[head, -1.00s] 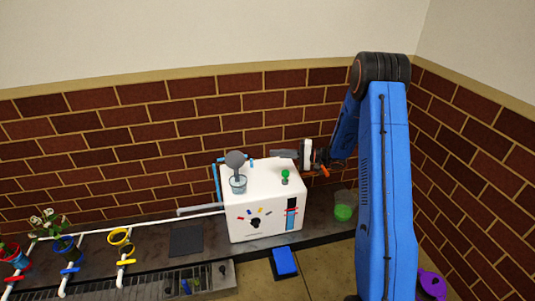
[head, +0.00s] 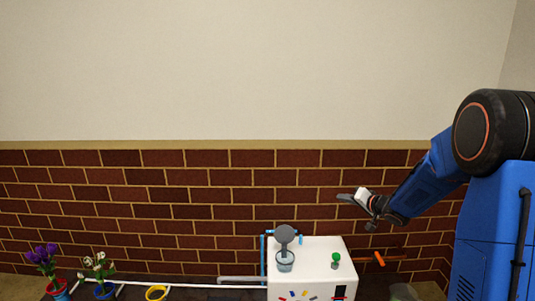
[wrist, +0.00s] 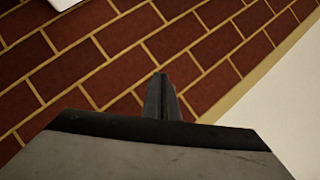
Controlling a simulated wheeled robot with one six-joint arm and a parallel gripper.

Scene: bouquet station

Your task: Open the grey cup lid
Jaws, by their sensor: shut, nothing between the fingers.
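The grey cup lid (head: 285,233) is a round disc standing up above the back of a small grey-blue cup (head: 285,262). The cup's mouth looks uncovered. Both are on top of the white machine (head: 312,247). My gripper (head: 346,198) is up in the air in front of the brick wall, higher than the lid and to its right, apart from it. Its fingers are together and empty; they also show in the wrist view (wrist: 161,97). The lid does not show clearly in the wrist view.
A green knob (head: 335,258) stands on the machine's top right, and an orange handle (head: 380,258) sticks out at its right. Blue pipes (head: 263,262) run at its left. Purple flowers (head: 42,257), white flowers (head: 99,262) and a yellow ring (head: 156,293) are at the left. The air above the machine is free.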

